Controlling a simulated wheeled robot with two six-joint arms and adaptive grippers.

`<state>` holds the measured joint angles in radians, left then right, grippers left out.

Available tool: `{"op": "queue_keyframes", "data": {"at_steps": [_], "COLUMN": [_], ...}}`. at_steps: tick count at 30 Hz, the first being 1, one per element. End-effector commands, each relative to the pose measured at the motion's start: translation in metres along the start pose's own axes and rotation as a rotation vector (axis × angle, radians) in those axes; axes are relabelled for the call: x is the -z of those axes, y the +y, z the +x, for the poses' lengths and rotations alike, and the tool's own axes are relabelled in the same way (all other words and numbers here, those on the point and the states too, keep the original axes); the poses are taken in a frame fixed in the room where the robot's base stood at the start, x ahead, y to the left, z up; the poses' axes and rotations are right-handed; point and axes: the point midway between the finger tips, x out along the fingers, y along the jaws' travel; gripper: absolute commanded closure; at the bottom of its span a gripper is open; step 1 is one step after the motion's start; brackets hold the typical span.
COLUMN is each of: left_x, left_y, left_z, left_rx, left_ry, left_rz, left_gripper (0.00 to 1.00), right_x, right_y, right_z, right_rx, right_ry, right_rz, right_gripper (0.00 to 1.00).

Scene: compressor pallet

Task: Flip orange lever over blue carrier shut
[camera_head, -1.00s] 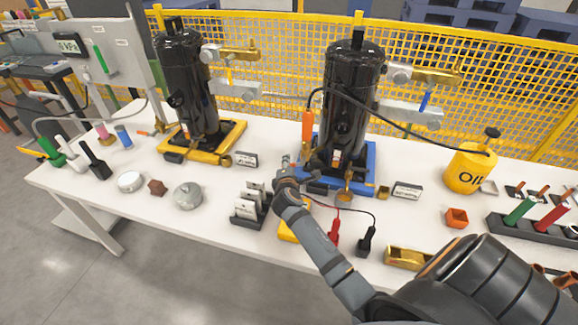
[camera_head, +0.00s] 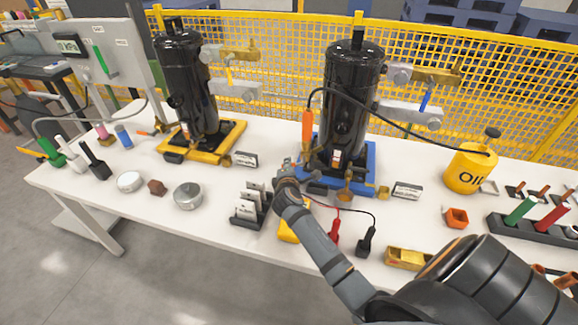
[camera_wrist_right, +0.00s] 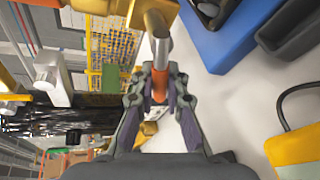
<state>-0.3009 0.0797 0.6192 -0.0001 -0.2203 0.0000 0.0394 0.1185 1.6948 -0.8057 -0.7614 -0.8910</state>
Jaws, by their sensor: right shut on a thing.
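The blue carrier (camera_head: 368,178) stands on the white table under the right-hand black compressor (camera_head: 350,105). It also shows in the right wrist view (camera_wrist_right: 215,35). My right gripper (camera_head: 286,168) is at the carrier's left side, low over the table. In the right wrist view its fingers (camera_wrist_right: 160,88) are shut on the orange grip of the lever (camera_wrist_right: 159,82). A grey metal rod runs from this grip to an orange and brass part at the top. In the head view my gripper mostly hides the lever. My left gripper is not in view.
A upright orange handle (camera_head: 307,127) stands by the compressor, near a black cable. A dark rack of white cards (camera_head: 248,208) is close left of my gripper. A yellow meter (camera_head: 290,232) lies under my right forearm. A yellow carrier (camera_head: 215,148) stands farther left.

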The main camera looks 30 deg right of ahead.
Motion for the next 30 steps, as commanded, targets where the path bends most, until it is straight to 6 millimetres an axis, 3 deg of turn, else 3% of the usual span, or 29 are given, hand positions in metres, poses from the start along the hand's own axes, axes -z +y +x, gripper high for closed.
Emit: {"op": "queue_keyframes", "data": {"at_steps": [9, 19, 20, 24, 30], "left_x": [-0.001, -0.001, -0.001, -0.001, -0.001], "left_y": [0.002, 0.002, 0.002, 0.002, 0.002], "left_z": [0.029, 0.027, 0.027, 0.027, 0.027], "left_rx": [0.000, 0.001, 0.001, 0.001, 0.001], "left_ry": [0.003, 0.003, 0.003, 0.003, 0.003], "left_rz": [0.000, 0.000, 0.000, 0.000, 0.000], "left_gripper": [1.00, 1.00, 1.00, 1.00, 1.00], "right_x": [-0.001, -0.002, -0.002, -0.002, -0.002], "right_y": [0.013, 0.018, 0.018, 0.018, 0.018], "right_z": [-0.003, -0.004, -0.004, -0.004, -0.004], "right_rx": [-0.119, -0.126, -0.126, -0.126, -0.126], "right_ry": [0.067, 0.074, 0.074, 0.074, 0.073], "right_rz": [0.323, 0.352, 0.352, 0.351, 0.350], "right_gripper": [1.00, 1.00, 0.84, 0.65, 0.64]}}
